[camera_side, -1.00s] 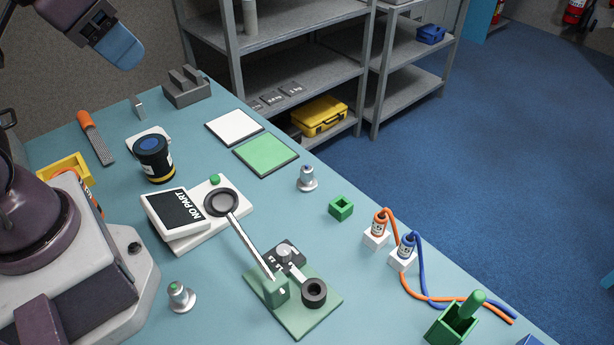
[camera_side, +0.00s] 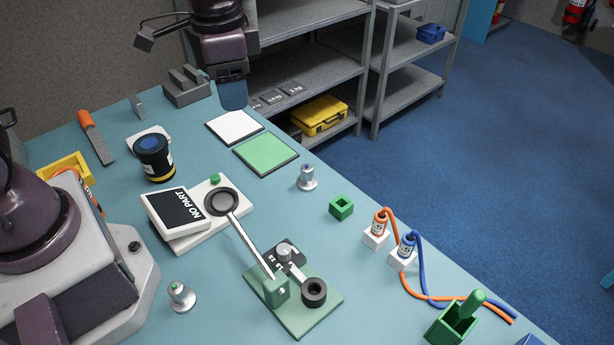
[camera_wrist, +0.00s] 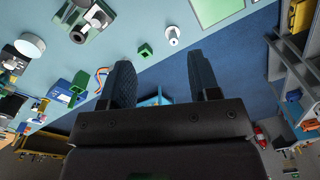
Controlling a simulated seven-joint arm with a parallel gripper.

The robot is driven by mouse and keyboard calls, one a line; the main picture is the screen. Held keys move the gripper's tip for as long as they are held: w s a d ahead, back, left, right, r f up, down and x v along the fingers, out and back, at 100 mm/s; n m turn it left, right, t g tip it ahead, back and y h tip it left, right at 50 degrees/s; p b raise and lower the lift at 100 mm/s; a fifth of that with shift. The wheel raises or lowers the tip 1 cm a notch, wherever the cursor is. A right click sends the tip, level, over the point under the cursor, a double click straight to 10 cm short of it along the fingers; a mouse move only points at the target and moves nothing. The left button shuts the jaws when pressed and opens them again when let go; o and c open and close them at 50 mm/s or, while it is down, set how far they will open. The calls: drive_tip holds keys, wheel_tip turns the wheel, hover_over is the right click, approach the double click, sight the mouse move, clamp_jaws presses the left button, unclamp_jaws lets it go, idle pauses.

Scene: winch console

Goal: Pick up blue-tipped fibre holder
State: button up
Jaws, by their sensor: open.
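The blue-tipped fibre holder (camera_side: 307,178) looks like a small silver stepped piece with a bluish top. It stands upright on the bench near the far edge, right of the green pad, and shows in the wrist view (camera_wrist: 172,36) beyond my fingers. My gripper (camera_side: 233,98) is in the air above the back of the bench, left of and apart from the holder. In the wrist view its two dark fingers (camera_wrist: 161,78) are spread with nothing between them. A similar silver holder with a green tip (camera_side: 181,297) stands at the front left.
A green square socket (camera_side: 341,208) is right of the holder. Orange (camera_side: 380,222) and blue (camera_side: 406,246) cabled plugs sit in white blocks. Green (camera_side: 265,154) and white (camera_side: 234,126) pads lie flat.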

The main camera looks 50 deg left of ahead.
drive_tip(key=w+d+f+m+g, duration=0.1)
drive_tip(key=w+d+f+m, duration=0.1)
drive_tip(key=w+f+m, duration=0.75)
drive_tip(key=m, duration=0.4)
hover_over(307, 167)
wheel_tip(307, 167, down, 2)
drive_tip(key=shift+t, duration=0.3)
wheel_tip(307, 167, down, 13)
drive_tip(key=shift+r, duration=0.15)
drive_tip(key=shift+c, duration=0.2)
drive_tip(key=c, duration=0.9)
